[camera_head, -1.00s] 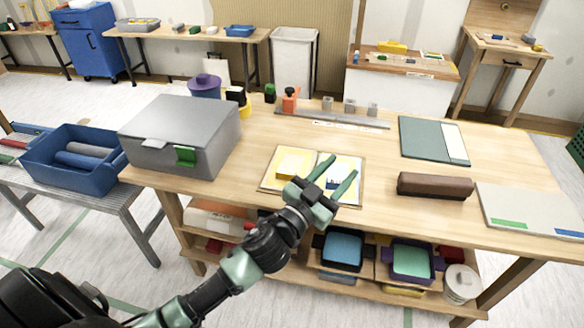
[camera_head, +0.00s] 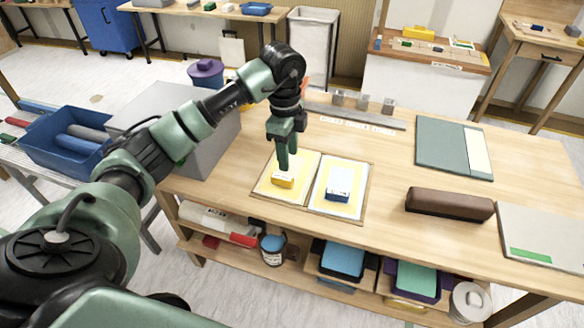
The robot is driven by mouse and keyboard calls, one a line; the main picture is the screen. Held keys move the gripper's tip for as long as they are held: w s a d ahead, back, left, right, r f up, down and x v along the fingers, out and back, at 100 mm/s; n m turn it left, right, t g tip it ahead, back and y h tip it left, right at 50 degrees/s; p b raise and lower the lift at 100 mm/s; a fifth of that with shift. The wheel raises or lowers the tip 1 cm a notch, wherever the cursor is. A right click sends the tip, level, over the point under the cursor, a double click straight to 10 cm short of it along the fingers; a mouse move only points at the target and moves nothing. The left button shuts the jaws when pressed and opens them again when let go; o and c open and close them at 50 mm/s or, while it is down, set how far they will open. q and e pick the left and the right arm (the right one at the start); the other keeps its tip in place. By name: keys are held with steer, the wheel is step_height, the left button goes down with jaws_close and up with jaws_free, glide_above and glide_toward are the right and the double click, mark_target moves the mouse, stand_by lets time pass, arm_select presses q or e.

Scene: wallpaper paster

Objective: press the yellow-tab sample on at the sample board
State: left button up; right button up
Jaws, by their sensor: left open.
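The sample board (camera_head: 315,210) lies flat on the wooden table as two cream-and-yellow panels side by side. A small yellow block (camera_head: 282,182), seemingly the yellow tab, sits on the left panel. A blue-and-white block (camera_head: 338,192) sits on the right panel. My left gripper (camera_head: 283,168) points down over the left panel, open, with its fingertips right at the top of the yellow block. I cannot tell whether they touch it. My right gripper is out of view.
A grey box (camera_head: 170,100) stands left of the board, partly behind my left arm. A brown roll-like block (camera_head: 449,204) lies to the right. A green board (camera_head: 440,145) lies at the back right. Bare table separates these from the sample board.

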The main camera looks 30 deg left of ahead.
mark_target(282, 177)
arm_select(q)
steer(key=shift+s+a+f, duration=0.1)
steer(key=shift+a, duration=0.45)
steer(key=f, duration=0.4)
steer(key=s+f+p, duration=0.1)
steer(key=f, duration=0.2)
steer(key=shift+a+f, duration=0.1)
jaws_close()
